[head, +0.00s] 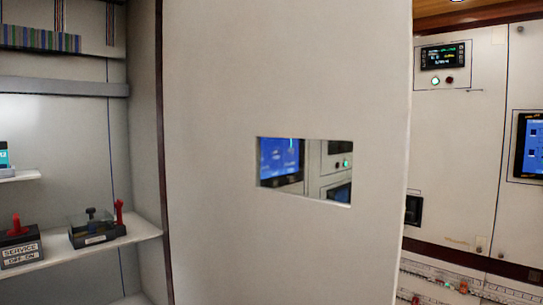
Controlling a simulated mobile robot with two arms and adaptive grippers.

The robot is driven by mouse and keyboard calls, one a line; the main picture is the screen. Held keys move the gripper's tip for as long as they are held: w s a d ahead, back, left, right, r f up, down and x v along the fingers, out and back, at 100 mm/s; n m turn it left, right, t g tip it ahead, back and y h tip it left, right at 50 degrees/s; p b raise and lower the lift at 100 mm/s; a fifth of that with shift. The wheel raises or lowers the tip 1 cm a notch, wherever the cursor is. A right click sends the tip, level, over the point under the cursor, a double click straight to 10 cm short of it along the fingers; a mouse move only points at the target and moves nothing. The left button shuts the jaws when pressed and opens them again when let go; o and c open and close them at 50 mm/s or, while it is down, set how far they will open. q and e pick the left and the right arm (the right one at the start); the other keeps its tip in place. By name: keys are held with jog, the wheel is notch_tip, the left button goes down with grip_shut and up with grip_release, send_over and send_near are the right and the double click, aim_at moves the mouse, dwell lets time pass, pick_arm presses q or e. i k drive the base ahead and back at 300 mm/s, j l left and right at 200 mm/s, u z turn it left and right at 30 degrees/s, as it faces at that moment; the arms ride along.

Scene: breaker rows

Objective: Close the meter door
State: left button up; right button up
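A large pale door panel (270,80), which looks like the meter door, fills the middle of the head view. It stands open to the right of the cabinet opening (85,150). A small rectangular window (318,188) in the panel shows part of a blue screen and a green light. The door's top and bottom edges are out of view. I see no handle on the visible face. Neither of my grippers is in view.
In the cabinet at left, a shelf (140,228) holds a black switch block with a red lever (97,236) and a box labelled SERVICE (20,250). Coloured wiring (40,38) is above. At right, a wall panel (455,160) carries a display (443,56) and a blue screen (533,145).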

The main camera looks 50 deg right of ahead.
aim_at(236, 74)
jog(key=l+u, duration=0.1)
jog(key=l, duration=0.4)
jog(key=k+l+u, duration=0.1)
jog(key=l, duration=0.95)
jog(key=k+l+u, duration=0.15)
jog(key=l, duration=0.4)
jog(key=l+u, duration=0.1)
jog(key=l, duration=0.4)
jog(key=l+u, duration=0.25)
jog(key=u, duration=0.2)
jog(key=l+u, duration=0.2)
jog(key=u, duration=0.25)
jog(key=k+j, duration=0.05)
